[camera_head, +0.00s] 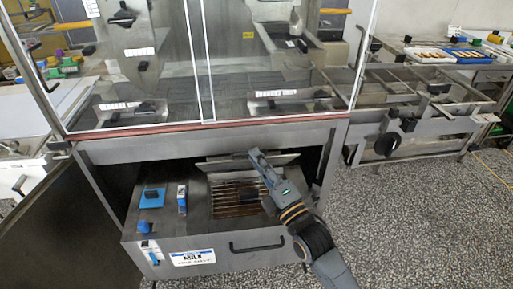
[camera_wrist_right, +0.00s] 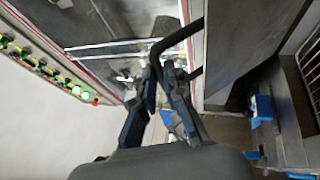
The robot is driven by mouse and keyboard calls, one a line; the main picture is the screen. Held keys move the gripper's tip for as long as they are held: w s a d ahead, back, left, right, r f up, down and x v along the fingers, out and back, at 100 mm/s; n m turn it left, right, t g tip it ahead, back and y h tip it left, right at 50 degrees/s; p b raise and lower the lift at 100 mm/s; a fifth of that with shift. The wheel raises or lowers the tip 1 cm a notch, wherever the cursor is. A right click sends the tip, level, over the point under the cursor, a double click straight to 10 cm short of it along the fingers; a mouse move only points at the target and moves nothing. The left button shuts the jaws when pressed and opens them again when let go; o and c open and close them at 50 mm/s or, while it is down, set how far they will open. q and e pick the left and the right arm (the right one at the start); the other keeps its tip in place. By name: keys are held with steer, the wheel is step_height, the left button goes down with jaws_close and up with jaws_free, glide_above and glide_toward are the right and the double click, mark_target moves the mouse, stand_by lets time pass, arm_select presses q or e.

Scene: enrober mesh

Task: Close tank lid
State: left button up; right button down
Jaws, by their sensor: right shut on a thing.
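The grey steel tank (camera_head: 215,243) with the MILK label stands under the machine. Its lid (camera_head: 228,159) is raised at the back of the opening, so the grate (camera_head: 235,200) inside shows. My right gripper (camera_head: 257,156) is at the lid, reaching across the opening from the lower right. In the right wrist view, my right gripper's fingers (camera_wrist_right: 157,75) are shut on a black bar handle (camera_wrist_right: 172,40) beside a grey panel. The fingers hide part of the handle. My left gripper is not in view.
The glass-fronted machine cabinet (camera_head: 200,70) overhangs the tank, with its lower frame (camera_head: 215,140) close above the lid. A blue knob (camera_head: 152,197) and a blue-and-white part (camera_head: 182,199) stand on the tank top. Speckled floor (camera_head: 430,220) is clear at the right.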

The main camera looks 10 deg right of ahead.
steer(key=shift+s+f, duration=0.75)
steer(key=shift+f, duration=0.3)
steer(key=c, duration=1.4)
jaws_free()
steer(key=shift+w, duration=0.1)
steer(key=v, duration=1.2)
steer(key=shift+d+r, duration=0.1)
steer(key=shift+r, duration=0.05)
